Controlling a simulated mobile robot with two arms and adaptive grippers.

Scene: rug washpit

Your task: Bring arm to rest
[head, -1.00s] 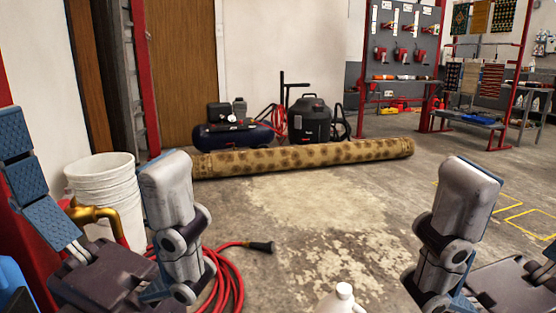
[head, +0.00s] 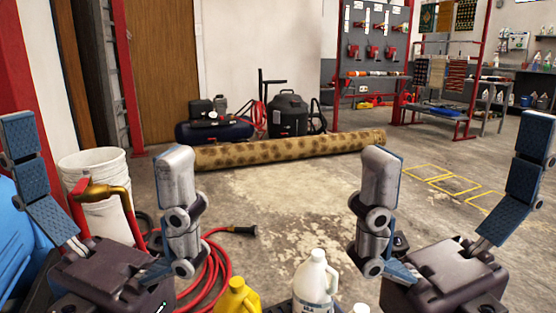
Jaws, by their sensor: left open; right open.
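My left gripper (head: 96,142) is open and empty at the lower left, its two fingers spread wide and pointing up. A white bucket (head: 107,222) and a brass tap on a red pipe (head: 83,203) show between its fingers, behind them. My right gripper (head: 457,150) is open and empty at the lower right, its fingers also spread and pointing up over bare concrete floor. The arms behind both grippers are mostly out of view below.
A rolled patterned rug (head: 285,150) lies across the floor ahead. A coiled red hose (head: 207,275) lies beside my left gripper. A white jug (head: 314,279) and a yellow jug (head: 237,298) stand at the bottom centre. The middle floor is clear.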

